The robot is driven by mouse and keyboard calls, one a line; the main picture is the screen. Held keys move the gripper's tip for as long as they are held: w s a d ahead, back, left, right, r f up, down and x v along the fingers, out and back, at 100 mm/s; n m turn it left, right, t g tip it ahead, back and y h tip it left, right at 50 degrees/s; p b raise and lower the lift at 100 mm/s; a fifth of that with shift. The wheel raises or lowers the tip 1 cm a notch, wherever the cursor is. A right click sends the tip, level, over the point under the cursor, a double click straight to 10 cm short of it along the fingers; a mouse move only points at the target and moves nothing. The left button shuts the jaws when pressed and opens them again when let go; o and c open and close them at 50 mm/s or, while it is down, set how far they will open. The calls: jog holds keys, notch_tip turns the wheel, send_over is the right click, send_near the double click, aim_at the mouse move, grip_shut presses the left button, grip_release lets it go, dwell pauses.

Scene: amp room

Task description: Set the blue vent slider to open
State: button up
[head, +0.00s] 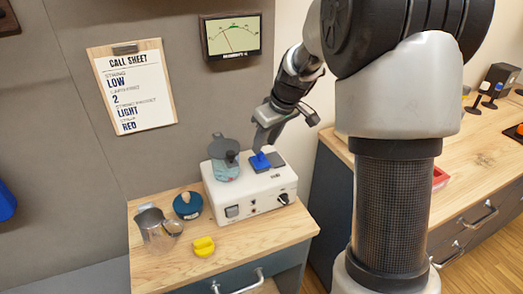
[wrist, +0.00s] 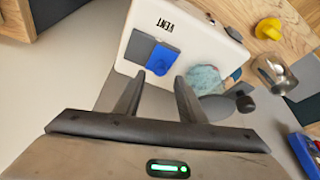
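The blue vent slider (head: 261,161) sits on top of a white box (head: 252,192), at the left end of a dark grey track (head: 277,160). In the wrist view the slider (wrist: 162,60) covers one end of the grey track (wrist: 139,47), near the upside-down VENT label (wrist: 165,25). My gripper (head: 259,148) points down right over the slider. In the wrist view my gripper (wrist: 160,78) is open, its two fingers apart with the slider just past and between the tips. I cannot tell whether they touch it.
A teal jar with a dark grey lid (head: 225,160) stands on the box close left of my gripper. A blue round container (head: 188,205), a metal pitcher (head: 155,230) and a yellow knob-like piece (head: 203,246) stand on the wooden top. A call sheet (head: 133,87) and meter (head: 231,37) hang behind.

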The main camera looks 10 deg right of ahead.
aim_at(262, 154)
jog(key=shift+x, duration=2.05)
grip_shut()
